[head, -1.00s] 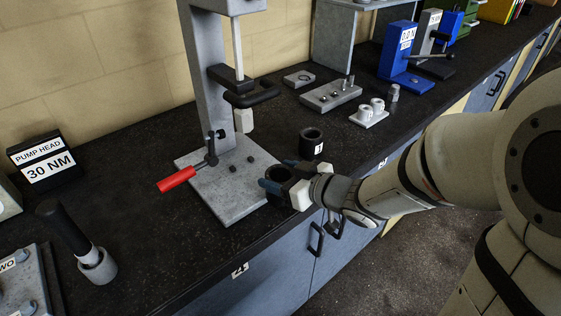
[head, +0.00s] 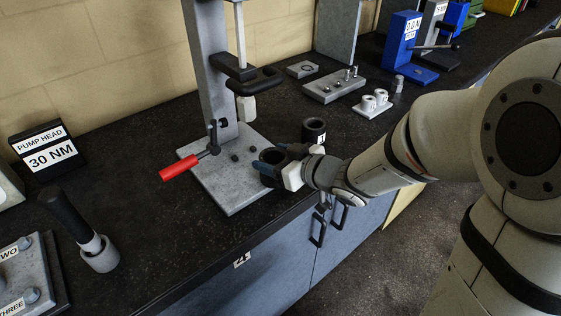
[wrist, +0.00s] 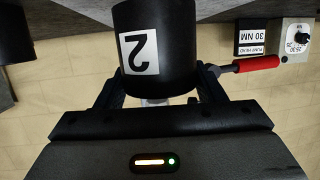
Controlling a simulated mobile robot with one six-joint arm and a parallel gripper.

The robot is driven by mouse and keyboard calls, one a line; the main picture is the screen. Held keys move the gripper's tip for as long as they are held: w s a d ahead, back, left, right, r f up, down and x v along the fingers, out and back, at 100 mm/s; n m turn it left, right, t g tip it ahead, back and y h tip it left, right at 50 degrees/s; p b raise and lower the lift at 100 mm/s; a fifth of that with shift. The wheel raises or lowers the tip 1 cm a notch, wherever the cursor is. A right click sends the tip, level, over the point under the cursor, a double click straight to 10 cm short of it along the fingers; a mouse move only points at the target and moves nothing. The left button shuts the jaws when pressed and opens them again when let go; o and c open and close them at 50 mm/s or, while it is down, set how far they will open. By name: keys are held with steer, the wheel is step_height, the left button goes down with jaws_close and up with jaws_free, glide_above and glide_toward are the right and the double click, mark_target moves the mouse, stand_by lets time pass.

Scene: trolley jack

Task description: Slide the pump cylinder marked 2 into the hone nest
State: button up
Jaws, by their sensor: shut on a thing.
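My gripper (head: 268,167) is shut on a black pump cylinder (head: 273,157), whose open bore faces up. In the wrist view the same cylinder (wrist: 178,25) shows a white label with a 2, and the fingers grip it from both sides. It appears upright, at the right front edge of the hone stand's grey base plate (head: 225,192). Whether it touches the plate I cannot tell. A toggle clamp with a red handle (head: 178,168) sits at the plate's left. The nest's exact shape is unclear.
Another black cylinder (head: 314,130) with a white label stands behind my gripper. The stand's column (head: 208,70) and black overhead handle (head: 262,80) rise behind the plate. A torque tool (head: 72,222) and PUMP HEAD sign (head: 45,150) are at left. The bench front edge runs below my gripper.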

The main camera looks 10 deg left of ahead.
steer(key=shift+w+r+b+x, duration=0.2)
steer(key=shift+r+b+x, duration=0.05)
steer(key=shift+x, duration=1.3)
steer(key=shift+w+r+b+x, duration=0.2)
steer(key=shift+w+r+x, duration=0.05)
steer(key=shift+x, duration=1.3)
steer(key=shift+w+r+b+x, duration=0.2)
steer(key=shift+r+b+x, duration=0.05)
steer(key=shift+x, duration=1.35)
steer(key=shift+d, duration=0.1)
steer(key=shift+r, duration=0.1)
steer(key=o, duration=1.7)
steer(key=shift+s, duration=0.1)
